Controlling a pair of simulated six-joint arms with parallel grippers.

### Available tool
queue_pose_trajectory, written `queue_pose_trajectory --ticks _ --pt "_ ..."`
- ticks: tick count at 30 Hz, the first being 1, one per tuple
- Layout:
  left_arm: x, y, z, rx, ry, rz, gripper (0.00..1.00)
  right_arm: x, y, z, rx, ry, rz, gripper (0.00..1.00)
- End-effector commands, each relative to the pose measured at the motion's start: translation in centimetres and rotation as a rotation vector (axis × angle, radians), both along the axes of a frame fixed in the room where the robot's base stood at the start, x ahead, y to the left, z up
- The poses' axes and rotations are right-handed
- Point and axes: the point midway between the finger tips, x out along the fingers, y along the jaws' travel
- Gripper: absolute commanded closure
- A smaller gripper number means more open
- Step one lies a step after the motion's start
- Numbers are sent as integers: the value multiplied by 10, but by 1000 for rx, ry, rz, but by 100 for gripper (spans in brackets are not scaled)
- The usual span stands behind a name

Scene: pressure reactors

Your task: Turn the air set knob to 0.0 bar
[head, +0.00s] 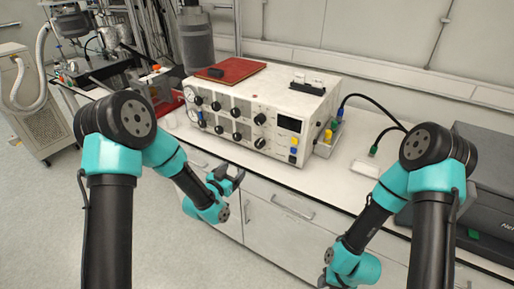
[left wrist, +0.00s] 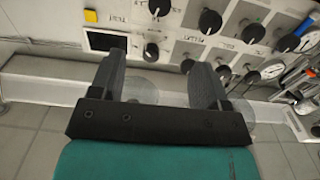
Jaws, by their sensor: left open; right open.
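The white control box (head: 270,85) stands on the bench in the head view, with two rows of black knobs on its front. Its labels are too small to read, so I cannot tell which knob is the air set knob. Two round gauges sit at the panel's left end, the upper one (head: 189,95) above the lower one. The left wrist view shows the panel upside down, with a knob (left wrist: 210,21) and a gauge (left wrist: 273,70). My left gripper (head: 228,174) is open and empty, in front of and below the panel, touching no knob. My right wrist is low at right; its fingers are out of view.
A red pad (head: 230,71) lies on top of the box. A dark display (head: 289,123) and coloured sockets are at the panel's right end. Black cables run to the right. Bare bench (head: 330,185) lies in front, above drawers (head: 280,225). A black case (head: 485,170) stands at right.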

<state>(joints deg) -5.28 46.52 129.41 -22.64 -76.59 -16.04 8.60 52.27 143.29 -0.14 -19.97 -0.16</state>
Motion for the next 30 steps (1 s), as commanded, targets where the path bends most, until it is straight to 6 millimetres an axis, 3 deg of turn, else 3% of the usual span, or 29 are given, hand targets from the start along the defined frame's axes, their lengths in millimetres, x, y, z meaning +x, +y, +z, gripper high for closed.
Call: queue_pose_trajectory --ticks 5,30 --pt "16 -10 0 0 -2 -1 30 0 0 0 0 0 0 57" --pt "135 -76 0 1 -3 0 30 0 0 0 0 0 0 57"
